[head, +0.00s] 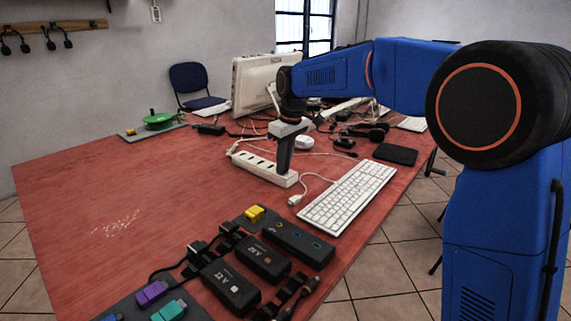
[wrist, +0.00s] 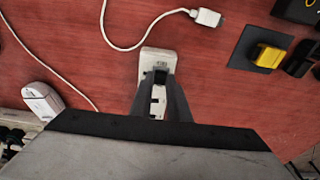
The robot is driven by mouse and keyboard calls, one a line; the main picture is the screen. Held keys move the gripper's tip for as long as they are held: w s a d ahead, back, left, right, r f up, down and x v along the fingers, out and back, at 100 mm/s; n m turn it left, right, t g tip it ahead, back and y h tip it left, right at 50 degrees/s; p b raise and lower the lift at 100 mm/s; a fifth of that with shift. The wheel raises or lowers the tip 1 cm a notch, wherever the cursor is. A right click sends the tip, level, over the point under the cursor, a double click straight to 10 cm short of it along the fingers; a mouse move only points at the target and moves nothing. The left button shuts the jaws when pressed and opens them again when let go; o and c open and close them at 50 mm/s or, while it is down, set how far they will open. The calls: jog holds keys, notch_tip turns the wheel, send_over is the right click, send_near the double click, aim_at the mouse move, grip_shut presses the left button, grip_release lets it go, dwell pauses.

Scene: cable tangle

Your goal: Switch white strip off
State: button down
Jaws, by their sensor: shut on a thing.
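The white power strip (head: 262,167) lies on the red table, left of the white keyboard. Several sockets show along its top. In the wrist view the strip (wrist: 158,60) runs away under my gripper (wrist: 161,78), and its far end shows past the fingertips. My gripper (head: 283,170) points straight down at the strip's right-hand part in the head view. Its fingers are close together at a small dark part on the strip's top, which looks like the switch (wrist: 160,76). The fingers hide most of that part, so I cannot tell the switch's position.
A white keyboard (head: 348,197) lies right of the strip. A white cable plug (wrist: 208,17) lies near the strip's end. Black adapters (head: 230,285) and a yellow plug (head: 254,213) are at the front. A monitor (head: 256,88) stands behind. The table's left side is clear.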

aim_at(285, 172)
jog(key=shift+w+a+g+h, duration=0.1)
jog(key=shift+g+h, duration=0.2)
jog(key=shift+h, duration=0.1)
jog(key=c, duration=1.7)
grip_release()
jog(key=shift+r, duration=0.15)
jog(key=r, duration=1.7)
jog(key=shift+s+d, duration=0.3)
jog(key=shift+d, duration=0.1)
